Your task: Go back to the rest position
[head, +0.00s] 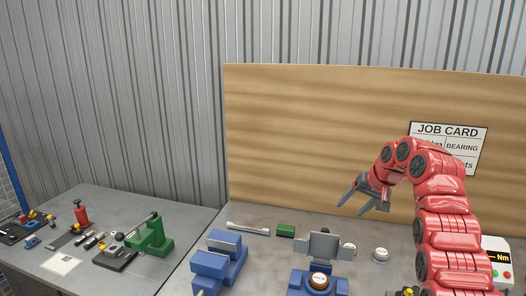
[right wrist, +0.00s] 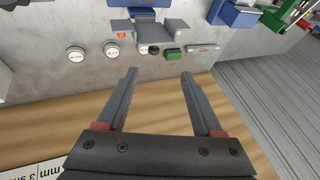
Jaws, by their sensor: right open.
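My right gripper (head: 352,207) hangs in the air at the end of the red arm, in front of the wooden back board (head: 310,130) and above the grey workbench (head: 262,215). Its two dark fingers are spread apart. In the right wrist view the right gripper (right wrist: 159,74) shows nothing between its fingers and touches nothing. My left gripper is in neither view.
Below the gripper stand a blue fixture (head: 300,283), a grey bracket (head: 324,246), white round parts (head: 380,254) and a green block (head: 286,230). A display box (head: 497,257) is at right. A second table (head: 130,203) holds tools.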

